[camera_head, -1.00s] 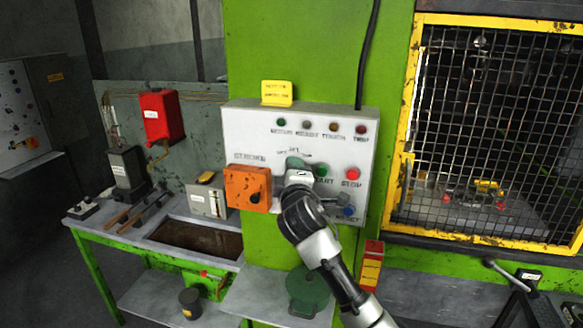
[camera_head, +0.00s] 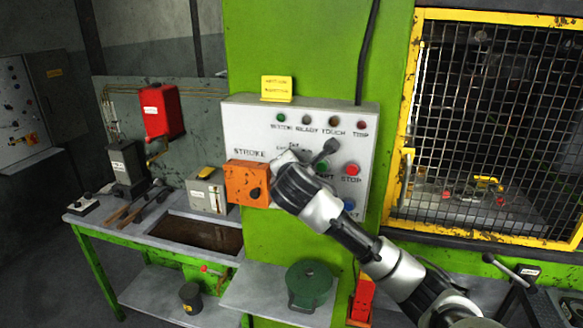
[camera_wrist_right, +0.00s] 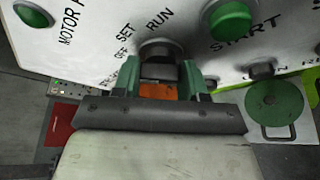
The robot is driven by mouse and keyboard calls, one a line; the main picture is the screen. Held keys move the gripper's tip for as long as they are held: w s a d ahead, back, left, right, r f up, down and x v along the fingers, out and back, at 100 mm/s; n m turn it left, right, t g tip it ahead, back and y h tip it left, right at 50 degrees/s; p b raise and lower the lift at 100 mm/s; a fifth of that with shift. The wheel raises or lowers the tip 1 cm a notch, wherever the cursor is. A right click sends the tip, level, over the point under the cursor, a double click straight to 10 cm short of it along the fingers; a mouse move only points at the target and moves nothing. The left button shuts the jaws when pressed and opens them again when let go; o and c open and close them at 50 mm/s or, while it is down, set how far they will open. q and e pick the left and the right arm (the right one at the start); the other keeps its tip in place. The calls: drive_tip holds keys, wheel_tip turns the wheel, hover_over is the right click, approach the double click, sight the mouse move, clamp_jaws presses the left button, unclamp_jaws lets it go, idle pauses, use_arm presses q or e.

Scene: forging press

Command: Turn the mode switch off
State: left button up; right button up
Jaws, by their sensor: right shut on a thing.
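The mode switch (camera_wrist_right: 160,48) is a dark round-collared knob on the white control panel (camera_head: 240,120), with OFF, SET and RUN lettered around it in the right wrist view. My right gripper (camera_wrist_right: 160,70) has its green fingers on both sides of the knob and is shut on it. Which position the knob points to cannot be told. In the head view my right wrist covers the switch and the fingertips. My left gripper is not in view.
A green START button (camera_wrist_right: 231,20) and a red STOP button (camera_head: 352,169) are close to the right of the switch. An orange box (camera_head: 247,183) sticks out at the panel's lower left. A yellow-framed mesh guard (camera_head: 410,100) stands to the right.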

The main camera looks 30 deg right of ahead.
drive_tip(key=shift+n+g, duration=0.4)
drive_tip(key=shift+n, duration=0.1)
drive_tip(key=shift+f, duration=0.1)
drive_tip(key=o, duration=0.9)
drive_tip(key=shift+a, duration=0.1)
drive_tip(key=b+v, duration=0.3)
drive_tip(key=v, duration=0.7)
drive_tip(key=shift+s+a+b, duration=0.2)
drive_tip(key=shift+s+b, duration=0.1)
drive_tip(key=shift+b, duration=0.1)
